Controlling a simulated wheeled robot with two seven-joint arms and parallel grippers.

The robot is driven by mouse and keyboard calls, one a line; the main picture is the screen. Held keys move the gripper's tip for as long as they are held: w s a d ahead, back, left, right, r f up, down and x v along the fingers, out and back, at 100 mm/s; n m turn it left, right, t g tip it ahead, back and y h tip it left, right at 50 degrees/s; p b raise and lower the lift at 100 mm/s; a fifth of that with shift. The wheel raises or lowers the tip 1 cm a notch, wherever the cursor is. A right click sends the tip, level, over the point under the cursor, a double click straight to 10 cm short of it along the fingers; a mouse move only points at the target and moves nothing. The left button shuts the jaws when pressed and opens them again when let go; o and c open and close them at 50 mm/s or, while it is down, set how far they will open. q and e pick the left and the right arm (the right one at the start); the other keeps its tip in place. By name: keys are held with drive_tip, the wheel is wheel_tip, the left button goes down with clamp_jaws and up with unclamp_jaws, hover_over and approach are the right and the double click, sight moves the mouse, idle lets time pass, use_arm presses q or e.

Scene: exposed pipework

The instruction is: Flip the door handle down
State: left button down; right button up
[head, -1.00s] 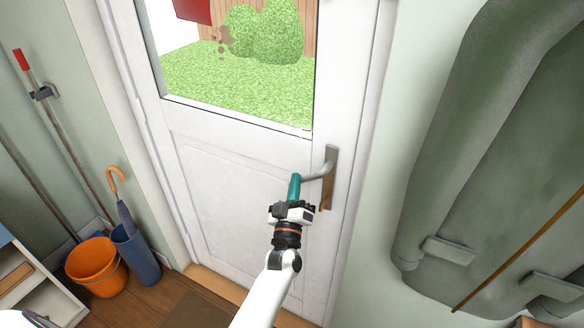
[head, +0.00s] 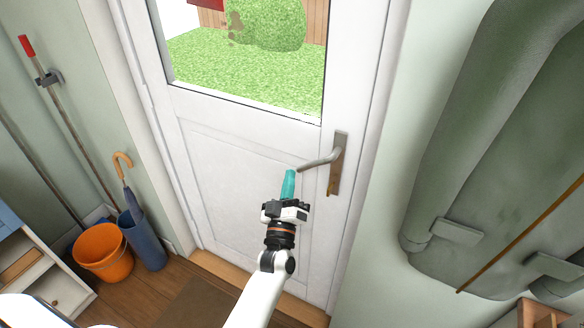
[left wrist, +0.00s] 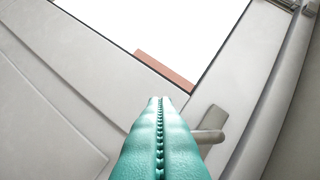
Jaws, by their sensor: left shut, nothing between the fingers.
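The door handle (head: 321,161) is a grey metal lever on an upright plate at the right side of the white door (head: 235,150). Its lever points left and slopes slightly downward in the head view. My left gripper (head: 290,173), with teal fingers, is shut and empty just left of and below the lever's free end. A small gap shows between them in the head view. In the left wrist view the closed fingers (left wrist: 160,105) point up toward the door, and the handle (left wrist: 208,130) is just to their right, partly hidden behind them. My right gripper is out of view.
A large grey-green pipe (head: 470,130) runs along the wall at right. An orange bucket (head: 103,253), a blue umbrella stand (head: 143,240) and a red-topped pole (head: 60,125) stand at left. The door looks closed. Open floor lies before it.

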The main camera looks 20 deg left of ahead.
use_arm(q)
drive_tip(key=v, duration=0.4)
drive_tip(key=shift+d+b, duration=0.2)
drive_tip(key=shift+b, duration=0.15)
drive_tip(key=shift+w, duration=0.1)
